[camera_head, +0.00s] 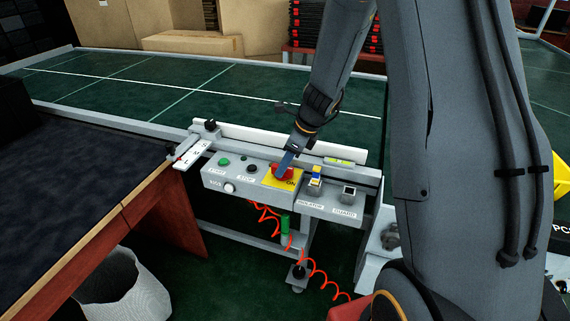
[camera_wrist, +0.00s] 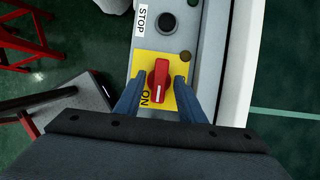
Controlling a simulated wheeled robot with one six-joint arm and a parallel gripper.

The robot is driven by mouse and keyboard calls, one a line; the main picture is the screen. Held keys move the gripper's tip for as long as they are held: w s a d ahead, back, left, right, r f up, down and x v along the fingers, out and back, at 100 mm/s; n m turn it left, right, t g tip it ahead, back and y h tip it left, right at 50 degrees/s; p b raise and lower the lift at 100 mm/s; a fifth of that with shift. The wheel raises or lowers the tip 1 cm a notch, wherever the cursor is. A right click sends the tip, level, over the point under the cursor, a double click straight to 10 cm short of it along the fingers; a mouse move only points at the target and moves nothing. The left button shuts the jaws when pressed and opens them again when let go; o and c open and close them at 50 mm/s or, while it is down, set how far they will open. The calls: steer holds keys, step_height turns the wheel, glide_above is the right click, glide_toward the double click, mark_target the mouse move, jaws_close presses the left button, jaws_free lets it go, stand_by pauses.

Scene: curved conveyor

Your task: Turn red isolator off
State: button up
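The red isolator (camera_wrist: 158,80) is a rotary knob on a yellow plate (camera_wrist: 143,65) on the grey control panel (camera_head: 220,178). In the wrist view its white mark points down the picture, toward the word ON. My gripper (camera_wrist: 154,82) is open, with one blue finger on each side of the knob. Whether the fingers touch it is not clear; small gaps seem to show. In the head view the gripper (camera_head: 286,163) comes down over the red isolator (camera_head: 283,173) from above and partly hides it.
On the panel sit a green start button (camera_head: 224,161), a black stop button (camera_head: 252,168), a white-capped knob (camera_head: 229,187) and a blue-and-yellow switch (camera_head: 315,181). A dark table (camera_head: 70,160) stands at left. The green conveyor (camera_head: 190,85) runs behind.

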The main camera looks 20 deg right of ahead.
jaws_close()
steer(key=shift+n, duration=0.4)
steer(key=n+g+p, duration=0.1)
steer(key=n, duration=0.1)
steer(key=n+p, duration=0.1)
steer(key=shift+w+n+g+y, duration=0.15)
steer(key=shift+n+g+y, duration=0.15)
steer(key=shift+n+g, duration=0.1)
steer(key=n+g, duration=0.1)
steer(key=n, duration=0.3)
steer(key=shift+w+g+p, duration=0.15)
steer(key=shift+g+p, duration=0.15)
steer(key=shift+g, duration=0.1)
steer(key=n, duration=0.2)
steer(key=n+g, duration=0.1)
steer(key=n, duration=0.2)
steer(key=shift+w+g, duration=0.15)
steer(key=shift+g, duration=0.15)
steer(key=n, duration=0.2)
steer(key=n+g+h, duration=0.1)
steer(key=n, duration=0.1)
steer(key=shift+a+h+b, duration=0.1)
steer(key=shift+h+b, duration=0.2)
steer(key=shift+n, duration=0.3)
